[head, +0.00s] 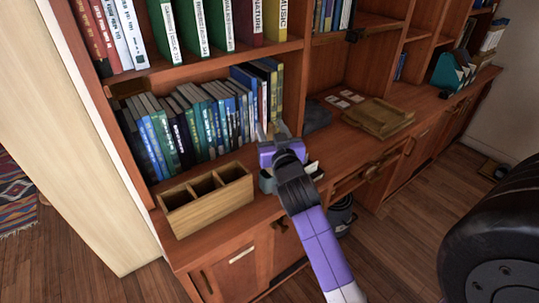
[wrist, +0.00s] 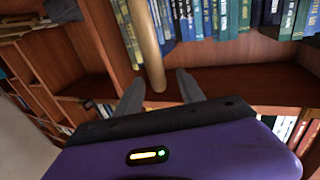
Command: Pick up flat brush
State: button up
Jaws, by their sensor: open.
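My gripper (head: 271,131) is open, in front of the right end of the lower book row, above the counter. In the wrist view its two fingers (wrist: 159,80) are apart. A tan rod (wrist: 147,42) lies between and beyond the fingertips in that view, not clasped. It may be the handle of the flat brush, but no bristles show, so I cannot tell. In the head view, a small grey container (head: 266,183) stands on the counter under my gripper, partly hidden by it. I cannot make out the brush in the head view.
A wooden three-compartment box (head: 207,201) stands left of the grey container. Books (head: 190,120) fill the shelf behind. A wooden tray (head: 378,118) and a dark folded item (head: 316,115) lie to the right. A dark bin (head: 341,214) is below the counter.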

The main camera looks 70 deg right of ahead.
jog(key=p+x, duration=0.1)
jog(key=x, duration=0.3)
jog(key=shift+d, duration=0.15)
jog(key=shift+c, duration=0.3)
grip_shut()
dwell(1.0)
